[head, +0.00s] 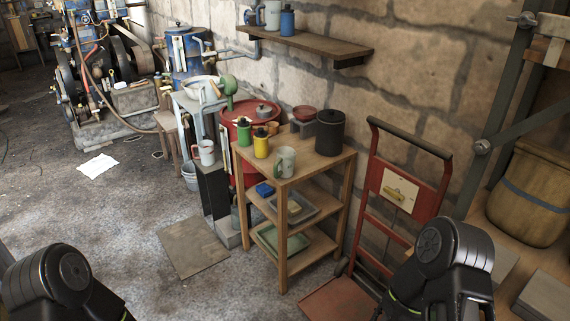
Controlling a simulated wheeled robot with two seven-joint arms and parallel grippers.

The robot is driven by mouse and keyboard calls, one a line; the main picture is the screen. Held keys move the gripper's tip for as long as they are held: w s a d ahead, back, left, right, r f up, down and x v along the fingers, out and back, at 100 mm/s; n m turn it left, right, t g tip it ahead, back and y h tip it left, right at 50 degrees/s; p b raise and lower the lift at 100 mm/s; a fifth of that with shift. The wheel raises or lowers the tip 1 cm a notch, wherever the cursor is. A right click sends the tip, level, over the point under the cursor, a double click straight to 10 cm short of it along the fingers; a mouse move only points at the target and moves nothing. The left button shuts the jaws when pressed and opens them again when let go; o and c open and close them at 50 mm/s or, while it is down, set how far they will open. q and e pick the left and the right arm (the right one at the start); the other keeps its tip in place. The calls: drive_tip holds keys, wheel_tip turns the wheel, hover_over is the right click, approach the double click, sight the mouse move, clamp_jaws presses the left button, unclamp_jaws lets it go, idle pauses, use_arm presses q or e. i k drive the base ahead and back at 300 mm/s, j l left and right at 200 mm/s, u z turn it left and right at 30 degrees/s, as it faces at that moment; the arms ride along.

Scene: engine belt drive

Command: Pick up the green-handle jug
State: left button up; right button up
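A pale jug (286,162), which looks greenish at its handle side, stands upright on the top of the wooden shelf cart (318,163), near its front edge. Its fine details are small at this distance. No gripper is near it. Only black links of my two arms show, at the bottom left and bottom right corners. My left and right grippers are both out of the picture, so their state is hidden.
Beside the jug stand a yellow canister (261,145), a green canister (244,133) and a large black pot (330,132). A red hand truck (402,190) stands right of the cart. A red drum (240,118) is behind it. The floor left of the cart is mostly open.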

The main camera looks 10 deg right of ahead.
sight(283, 167)
drive_tip(key=z, duration=0.8)
drive_tip(key=i+j+z, duration=0.2)
drive_tip(key=j+z, duration=0.2)
drive_tip(key=i+j+z, duration=0.15)
drive_tip(key=j+z, duration=0.2)
drive_tip(key=i+j+z, duration=0.1)
drive_tip(key=j+z, duration=0.3)
drive_tip(key=j, duration=0.5)
drive_tip(key=i+j+z, duration=0.1)
drive_tip(key=j, duration=0.45)
